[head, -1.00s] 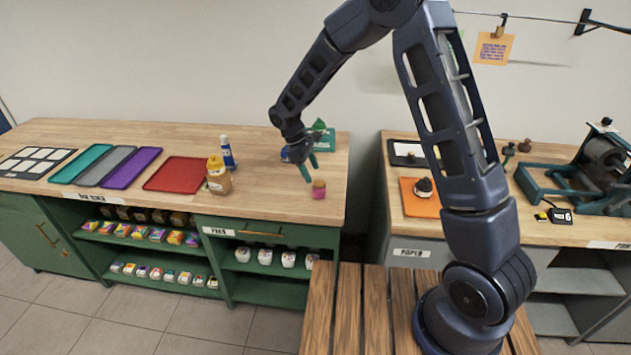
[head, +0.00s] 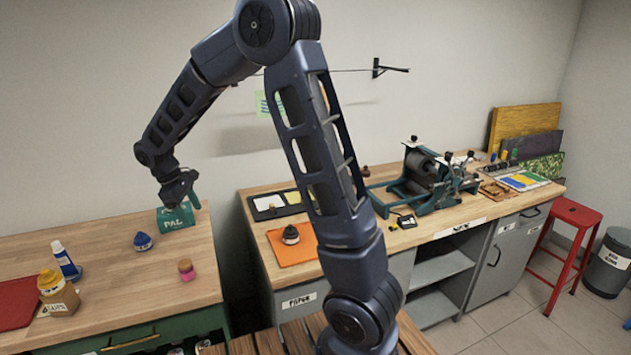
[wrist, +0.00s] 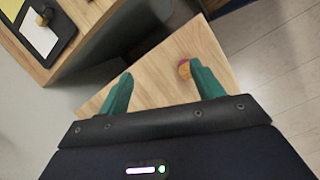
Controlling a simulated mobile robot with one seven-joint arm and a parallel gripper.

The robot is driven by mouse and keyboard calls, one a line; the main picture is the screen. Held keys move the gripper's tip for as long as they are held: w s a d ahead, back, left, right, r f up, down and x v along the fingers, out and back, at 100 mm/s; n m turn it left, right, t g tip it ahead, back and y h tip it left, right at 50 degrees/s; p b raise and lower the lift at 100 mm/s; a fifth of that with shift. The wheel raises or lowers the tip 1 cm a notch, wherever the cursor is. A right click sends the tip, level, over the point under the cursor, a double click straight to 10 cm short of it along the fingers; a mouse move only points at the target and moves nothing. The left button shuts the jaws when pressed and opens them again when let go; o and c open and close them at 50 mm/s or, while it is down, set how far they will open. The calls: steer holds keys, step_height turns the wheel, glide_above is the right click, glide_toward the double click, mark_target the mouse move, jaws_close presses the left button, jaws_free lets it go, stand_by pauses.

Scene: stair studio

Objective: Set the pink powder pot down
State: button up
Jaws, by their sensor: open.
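The pink powder pot (head: 186,270) stands upright on the wooden top of the green cabinet, near its right end. It is small and pink with a brownish lid. In the wrist view the pot (wrist: 184,70) is on the wood beside the right finger, partly hidden by it. My gripper (wrist: 158,88) is open with nothing between its green fingers. In the head view my gripper (head: 190,200) is above the counter, behind the pot and apart from it, in front of a teal box.
On the same counter (head: 120,290) are a blue-lidded pot (head: 142,241), a white-and-blue tube (head: 65,260), a yellow-topped jar in a box (head: 57,292) and a teal box (head: 176,217). A gap separates it from the counter with an orange mat (head: 292,244).

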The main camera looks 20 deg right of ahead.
steer(key=s+d+r+m+t+y, duration=0.1)
steer(key=s+d+r+m, duration=0.2)
steer(key=d+r, duration=0.5)
steer(key=s+d+r+m+t+y, duration=0.1)
steer(key=s+d+r+m, duration=0.25)
steer(key=d, duration=0.75)
steer(key=s+d+r+m+t+y, duration=0.1)
steer(key=s+d+r+m+t, duration=0.2)
steer(key=s+d, duration=1)
steer(key=s+m, duration=0.3)
steer(key=shift+d+m, duration=0.15)
steer(key=shift+m, duration=0.2)
